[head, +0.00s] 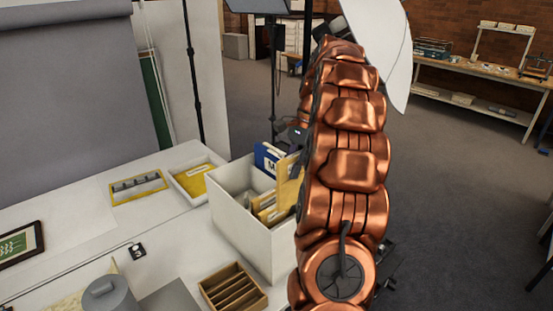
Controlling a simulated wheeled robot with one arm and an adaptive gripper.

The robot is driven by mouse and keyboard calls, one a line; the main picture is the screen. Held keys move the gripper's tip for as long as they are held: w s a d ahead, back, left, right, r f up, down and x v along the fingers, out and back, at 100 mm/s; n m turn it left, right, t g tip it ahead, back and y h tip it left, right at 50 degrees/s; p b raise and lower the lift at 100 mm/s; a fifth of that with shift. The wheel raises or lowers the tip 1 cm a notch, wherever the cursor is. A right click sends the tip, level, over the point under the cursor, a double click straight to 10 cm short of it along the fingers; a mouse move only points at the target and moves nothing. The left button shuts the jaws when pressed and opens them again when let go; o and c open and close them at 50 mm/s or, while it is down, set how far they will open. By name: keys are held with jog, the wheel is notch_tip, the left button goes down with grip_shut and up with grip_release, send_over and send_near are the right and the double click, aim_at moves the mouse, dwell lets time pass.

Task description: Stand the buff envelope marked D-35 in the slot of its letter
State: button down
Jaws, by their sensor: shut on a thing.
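A white open archival box (238,225) stands on the table, left of my arm. A blue divider (267,159) with a white label, apparently an M, rises at its back. Several buff envelopes (266,208) stand lower in the box. A taller buff envelope (288,184) sticks up at the box's right side, partly hidden by my arm; its marking cannot be read. My gripper (297,136) shows only as a dark part beside my arm, just above this envelope, and is shut on it. The fingertips and the envelope's lower edge are hidden.
A white tray (178,186) with a yellow envelope (196,180) lies left of the box. A yellow-framed item (138,188) lies further left. A slotted wooden rack (233,291), a grey lidded pot (106,296) and a number 3 marker (137,251) are in front. A light stand (192,75) stands behind.

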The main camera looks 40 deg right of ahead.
aim_at(299, 181)
notch_tip(299, 181, down, 13)
jog(key=b, duration=0.5)
dwell(0.3)
dwell(0.4)
jog(key=c, duration=1.1)
grip_release()
jog(key=shift+o, duration=0.2)
jog(key=shift+r, duration=0.1)
jog(key=shift+v, duration=3.7)
